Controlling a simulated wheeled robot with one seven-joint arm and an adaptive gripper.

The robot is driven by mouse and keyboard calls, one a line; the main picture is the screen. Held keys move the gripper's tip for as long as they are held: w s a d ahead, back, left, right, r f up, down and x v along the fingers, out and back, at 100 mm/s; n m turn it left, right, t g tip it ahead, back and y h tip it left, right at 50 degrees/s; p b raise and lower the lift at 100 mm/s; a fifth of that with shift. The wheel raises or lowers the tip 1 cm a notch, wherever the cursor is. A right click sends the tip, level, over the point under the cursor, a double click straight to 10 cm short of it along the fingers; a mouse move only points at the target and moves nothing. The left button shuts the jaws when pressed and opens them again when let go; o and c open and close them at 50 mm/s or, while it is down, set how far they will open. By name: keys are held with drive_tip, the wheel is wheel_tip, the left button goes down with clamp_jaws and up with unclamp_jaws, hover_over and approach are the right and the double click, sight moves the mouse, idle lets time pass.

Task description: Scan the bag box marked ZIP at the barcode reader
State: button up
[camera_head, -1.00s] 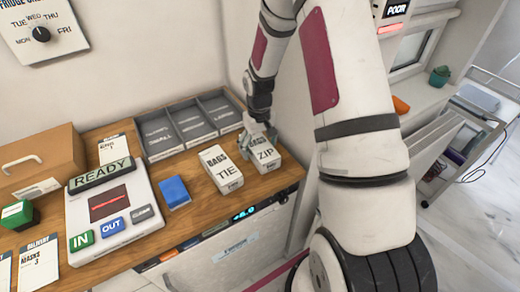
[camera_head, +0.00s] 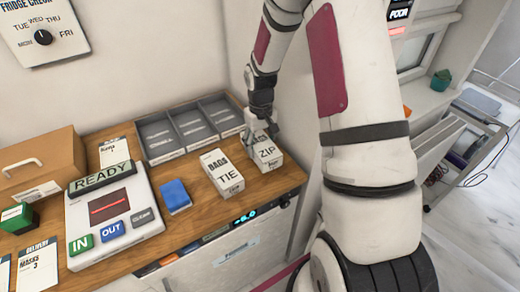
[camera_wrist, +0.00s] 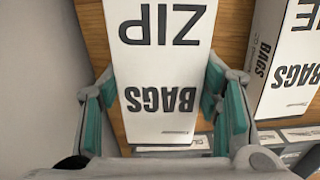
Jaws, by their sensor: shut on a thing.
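The white bag box marked ZIP (camera_head: 266,156) stands at the right end of the wooden counter. It fills the middle of the wrist view (camera_wrist: 160,70), its lettering upside down there. My gripper (camera_head: 262,130) is shut on its far end, with teal finger pads (camera_wrist: 163,105) on both sides of the box. Whether the box is off the counter is hard to tell. The barcode reader (camera_head: 112,212) is at the left, with a dark window crossed by a red line, a READY display and buttons IN, OUT and another.
The box marked TIE (camera_head: 222,172) stands just left of the ZIP box. A blue block (camera_head: 174,195) lies between it and the reader. A grey divided tray (camera_head: 158,155) is behind, near the wall. A cardboard box (camera_head: 40,168) and green block (camera_head: 17,217) are at far left.

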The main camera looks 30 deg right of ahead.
sight(259, 142)
wheel_tip(259, 142, up, 7)
drive_tip(key=shift+w+a+b, duration=0.15)
drive_tip(key=shift+b, duration=0.25)
drive_tip(key=w+a+r+n, duration=0.1)
drive_tip(key=w+a+n, duration=0.15)
drive_tip(key=a, duration=0.85)
drive_tip(key=w+a+r+n+b, duration=0.1)
drive_tip(key=w+a+r+n, duration=0.15)
drive_tip(key=a, duration=0.75)
drive_tip(key=w+a+r+n, duration=0.1)
drive_tip(key=w+a+n, duration=0.15)
drive_tip(key=a, duration=0.85)
drive_tip(key=s+a+r+n, duration=0.1)
drive_tip(key=s+a, duration=0.1)
drive_tip(key=a, duration=0.5)
drive_tip(key=s+a+n, duration=0.1)
drive_tip(key=s+a, duration=0.1)
drive_tip(key=a, duration=0.6)
drive_tip(key=f+b, duration=0.1)
drive_tip(key=f, duration=0.2)
drive_tip(key=f+b, duration=0.1)
drive_tip(key=f, duration=0.3)
drive_tip(key=shift+d, duration=0.2)
wheel_tip(259, 142, up, 9)
drive_tip(key=p, duration=0.1)
